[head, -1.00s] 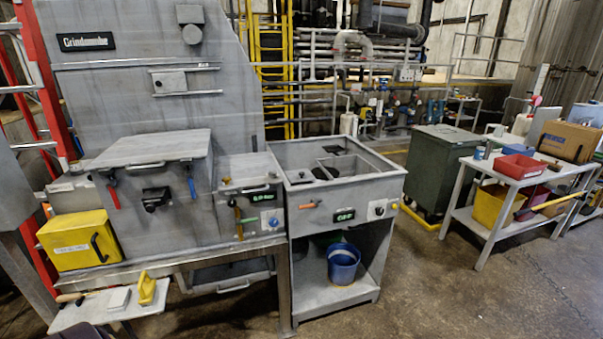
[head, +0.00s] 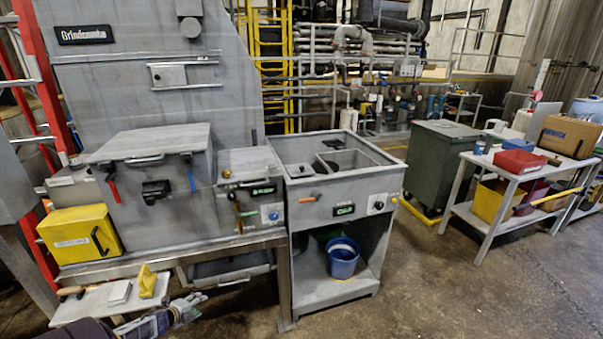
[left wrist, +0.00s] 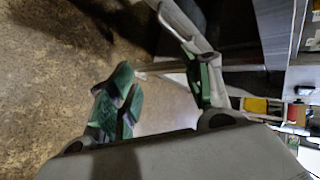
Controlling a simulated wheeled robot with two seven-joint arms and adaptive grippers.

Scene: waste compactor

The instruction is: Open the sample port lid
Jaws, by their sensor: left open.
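A small grey steel box (head: 250,192) with a flat top lid (head: 248,161), a front handle, a green display and a blue knob stands between the large hopper and the sink unit. Its lid lies shut. I cannot tell from any label whether this is the sample port. My left gripper (head: 190,306) is low at the bottom left of the head view, below the bench and well apart from the box. In the left wrist view its green-padded fingers (left wrist: 160,88) are spread with nothing between them. My right gripper is in neither view.
A large grey hopper box (head: 150,190) with red and blue levers stands on the bench, with a yellow box (head: 80,236) at its left. A low shelf (head: 95,304) near my left gripper holds small tools.

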